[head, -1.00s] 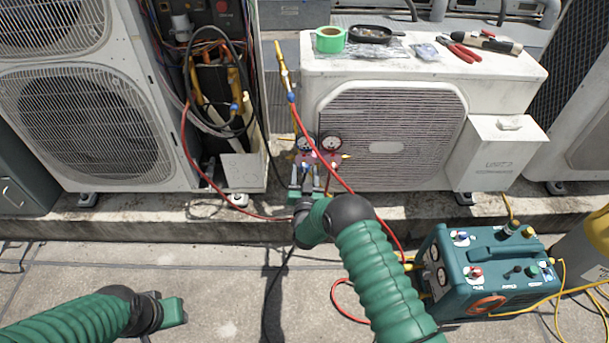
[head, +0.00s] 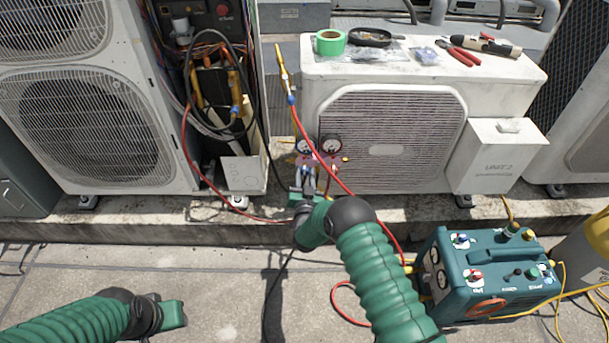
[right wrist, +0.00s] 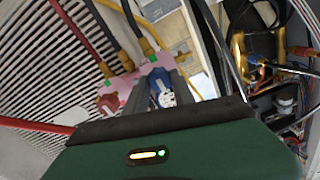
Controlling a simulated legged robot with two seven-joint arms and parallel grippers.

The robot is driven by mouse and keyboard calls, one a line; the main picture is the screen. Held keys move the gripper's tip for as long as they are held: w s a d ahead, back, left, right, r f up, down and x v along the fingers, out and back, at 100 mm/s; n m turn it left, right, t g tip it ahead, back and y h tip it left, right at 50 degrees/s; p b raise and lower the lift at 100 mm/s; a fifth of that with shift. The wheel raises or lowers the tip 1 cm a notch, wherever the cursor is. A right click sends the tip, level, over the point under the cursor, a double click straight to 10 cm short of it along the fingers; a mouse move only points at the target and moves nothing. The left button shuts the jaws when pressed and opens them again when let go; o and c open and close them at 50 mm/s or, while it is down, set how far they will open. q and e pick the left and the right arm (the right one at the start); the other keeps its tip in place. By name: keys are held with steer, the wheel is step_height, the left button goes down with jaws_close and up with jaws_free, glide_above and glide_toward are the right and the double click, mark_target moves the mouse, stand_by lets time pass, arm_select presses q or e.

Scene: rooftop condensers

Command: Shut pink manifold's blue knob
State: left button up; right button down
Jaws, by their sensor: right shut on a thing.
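The pink manifold (head: 318,161) with two round gauges (head: 331,145) hangs in front of the middle condenser's grille. In the right wrist view its pink body (right wrist: 138,88) carries a red knob (right wrist: 108,104) and the blue knob (right wrist: 159,84). My right gripper (head: 307,172) reaches up to the manifold from below. In the right wrist view its fingers (right wrist: 163,90) are closed around the blue knob, with a white and blue end showing between them. How far the knob is turned cannot be told. My left gripper (head: 172,313) is low at the left, away from everything; its jaw gap is not clear.
Red hose (head: 330,172) and a dark cable run close to my right gripper. A teal recovery machine (head: 485,275) stands on the paving right of my right arm. The opened condenser (head: 95,130) is at left. Tape (head: 330,41) and tools lie atop the middle unit (head: 310,85).

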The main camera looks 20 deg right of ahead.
steer(key=c, duration=1.1)
jaws_free()
steer(key=shift+o, duration=0.2)
steer(key=shift+s+a, duration=0.1)
steer(key=shift+s, duration=0.2)
steer(key=p+v, duration=0.6)
steer(key=v, duration=1)
steer(key=shift+s, duration=0.15)
